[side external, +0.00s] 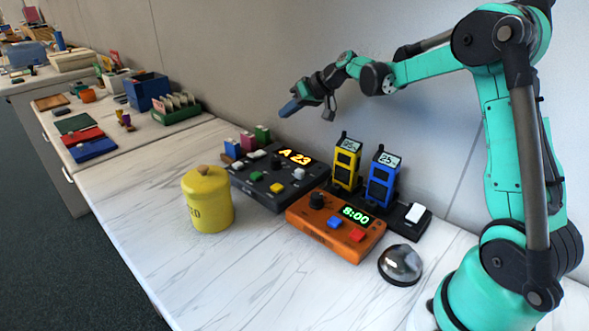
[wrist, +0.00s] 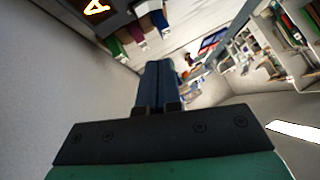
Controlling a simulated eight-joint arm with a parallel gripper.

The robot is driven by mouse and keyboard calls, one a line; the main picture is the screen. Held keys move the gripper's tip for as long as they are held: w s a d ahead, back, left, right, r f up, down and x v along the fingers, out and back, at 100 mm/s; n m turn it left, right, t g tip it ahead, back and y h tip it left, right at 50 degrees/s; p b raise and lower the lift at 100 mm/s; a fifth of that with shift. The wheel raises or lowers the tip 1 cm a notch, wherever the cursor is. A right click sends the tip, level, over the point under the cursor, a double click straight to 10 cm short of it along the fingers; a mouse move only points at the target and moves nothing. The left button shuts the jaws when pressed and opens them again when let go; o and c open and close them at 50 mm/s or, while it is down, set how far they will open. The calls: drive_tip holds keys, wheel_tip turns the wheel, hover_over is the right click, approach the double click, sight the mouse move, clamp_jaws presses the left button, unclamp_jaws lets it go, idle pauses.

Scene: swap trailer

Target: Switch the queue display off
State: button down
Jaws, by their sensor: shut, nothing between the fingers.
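The queue display (side external: 265,190) is a dark console on the white table, with "A 23" lit in orange on its screen. On its top are a black knob (side external: 276,162), white buttons, a yellow button (side external: 277,188) and a green button (side external: 256,176). In the wrist view only a corner of its lit screen (wrist: 97,6) shows, at the top left. My gripper (side external: 289,109) is shut and empty, raised well above the table near the wall, above and behind the console. Its blue fingers are together in the wrist view (wrist: 160,68).
A yellow lidded jar (side external: 207,200) is at left, a silver bell (side external: 400,264) at right. Yellow and blue handsets (side external: 381,183) stand upright in a black base.

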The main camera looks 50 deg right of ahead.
hover_over(251, 154)
drive_tip(key=s+d, duration=0.2)
drive_tip(key=d, duration=0.1)
drive_tip(key=f, duration=0.6)
drive_tip(key=shift+s+a, duration=0.1)
drive_tip(key=shift+a, duration=0.1)
drive_tip(key=f, duration=0.1)
drive_tip(key=a+f, duration=0.1)
drive_tip(key=f, duration=0.1)
drive_tip(key=shift+a+f, duration=0.25)
drive_tip(key=shift+f, duration=0.3)
drive_tip(key=shift+a+f+h, duration=0.15)
drive_tip(key=shift+f+h, duration=0.05)
drive_tip(key=shift+h, duration=0.1)
drive_tip(key=shift+d, duration=0.95)
